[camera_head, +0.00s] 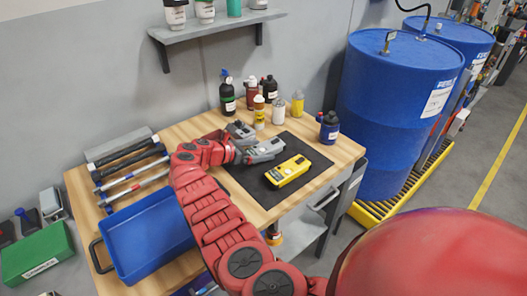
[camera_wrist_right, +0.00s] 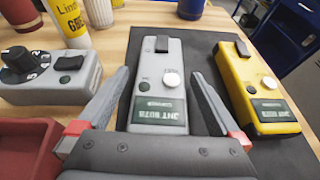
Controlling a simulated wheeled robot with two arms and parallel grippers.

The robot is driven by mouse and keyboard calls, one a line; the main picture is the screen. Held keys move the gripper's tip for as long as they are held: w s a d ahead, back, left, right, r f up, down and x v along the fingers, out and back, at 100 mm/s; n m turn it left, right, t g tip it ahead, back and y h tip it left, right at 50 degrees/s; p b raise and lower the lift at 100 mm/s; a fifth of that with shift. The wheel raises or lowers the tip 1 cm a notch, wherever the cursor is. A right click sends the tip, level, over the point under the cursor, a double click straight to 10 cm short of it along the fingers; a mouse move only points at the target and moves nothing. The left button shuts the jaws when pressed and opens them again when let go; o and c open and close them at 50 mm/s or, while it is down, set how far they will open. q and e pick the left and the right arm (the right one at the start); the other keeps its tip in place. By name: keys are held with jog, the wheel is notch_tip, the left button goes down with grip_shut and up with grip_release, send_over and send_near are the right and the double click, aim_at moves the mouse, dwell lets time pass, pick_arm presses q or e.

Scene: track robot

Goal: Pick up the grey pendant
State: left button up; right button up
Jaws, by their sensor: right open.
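The grey pendant (camera_head: 268,148) lies on the black mat (camera_head: 240,179) on the wooden table. In the right wrist view the grey pendant (camera_wrist_right: 160,68) is face up, with a dark clip at its far end, two round buttons and a dark label. My right gripper (camera_wrist_right: 160,76) is open, its fingers on either side of the grey pendant; I cannot tell whether they touch it. In the head view my right gripper (camera_head: 243,153) is partly hidden at the pendant's left end. My left gripper is not in view.
A yellow pendant (camera_head: 289,171) lies just right of the grey one. A grey box with a black dial (camera_wrist_right: 50,80) sits to the left. Several bottles (camera_head: 228,97) stand behind. A blue tray (camera_head: 150,235) and rods (camera_head: 132,181) lie on the table's left.

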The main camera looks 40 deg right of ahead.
grip_shut()
dwell(0.4)
